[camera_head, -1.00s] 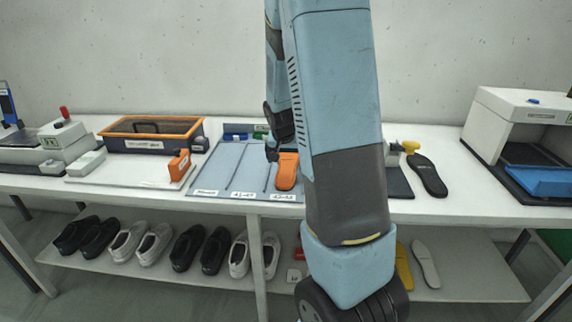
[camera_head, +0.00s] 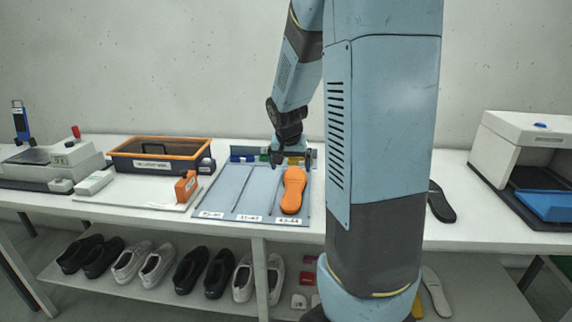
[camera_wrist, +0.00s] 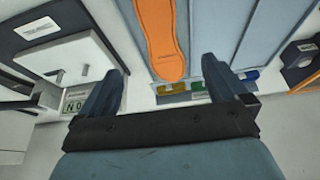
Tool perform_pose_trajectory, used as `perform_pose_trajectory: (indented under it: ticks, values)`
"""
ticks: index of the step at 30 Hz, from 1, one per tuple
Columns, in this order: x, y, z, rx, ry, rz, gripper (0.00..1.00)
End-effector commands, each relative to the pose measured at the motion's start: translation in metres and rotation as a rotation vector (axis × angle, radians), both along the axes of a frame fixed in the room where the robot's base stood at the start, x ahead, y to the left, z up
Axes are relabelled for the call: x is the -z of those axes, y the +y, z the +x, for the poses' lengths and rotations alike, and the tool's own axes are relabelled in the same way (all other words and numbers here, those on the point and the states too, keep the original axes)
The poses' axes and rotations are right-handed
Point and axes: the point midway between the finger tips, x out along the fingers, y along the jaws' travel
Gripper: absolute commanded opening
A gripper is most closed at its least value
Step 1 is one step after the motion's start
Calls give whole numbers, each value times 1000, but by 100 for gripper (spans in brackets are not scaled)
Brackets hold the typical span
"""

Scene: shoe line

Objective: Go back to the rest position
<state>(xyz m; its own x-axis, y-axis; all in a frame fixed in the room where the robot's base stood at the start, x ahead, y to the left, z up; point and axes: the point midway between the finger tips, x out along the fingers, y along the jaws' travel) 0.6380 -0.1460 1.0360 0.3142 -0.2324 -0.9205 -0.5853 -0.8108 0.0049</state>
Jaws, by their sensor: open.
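My gripper (camera_head: 291,158) is open and empty above the back edge of the blue-grey sorting board (camera_head: 237,188). It also shows in the wrist view (camera_wrist: 165,82), with its two fingers spread wide apart. An orange insole (camera_head: 292,190) lies in the right-hand lane of the board. In the wrist view the orange insole (camera_wrist: 162,38) lies beyond the fingers, apart from them. My arm covers part of the table to the right of the board in the head view.
A dark insole (camera_head: 440,203) and a white machine (camera_head: 520,150) are to the right. Several shoes (camera_head: 160,263) fill the lower shelf. The space above the table's left half is clear.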

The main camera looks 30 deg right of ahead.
Motion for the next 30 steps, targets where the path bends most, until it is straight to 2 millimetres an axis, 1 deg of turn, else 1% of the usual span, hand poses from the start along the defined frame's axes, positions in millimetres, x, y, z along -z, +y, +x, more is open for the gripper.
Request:
perform_pose_trajectory:
  ticks: [8, 11, 13, 17, 21, 26, 30]
  values:
    - [-2, 1, -2, -4, -1, 2, 99]
    - [-12, 7, -9, -23, -6, 9, 99]
    - [-22, 14, -18, -46, -12, 18, 99]
    - [-47, 32, -42, -109, -22, 35, 99]
    - [-71, 51, -70, -186, -33, 45, 99]
    - [-95, 73, -105, -276, -46, 47, 99]
    - [-112, 91, -138, -357, -59, 43, 99]
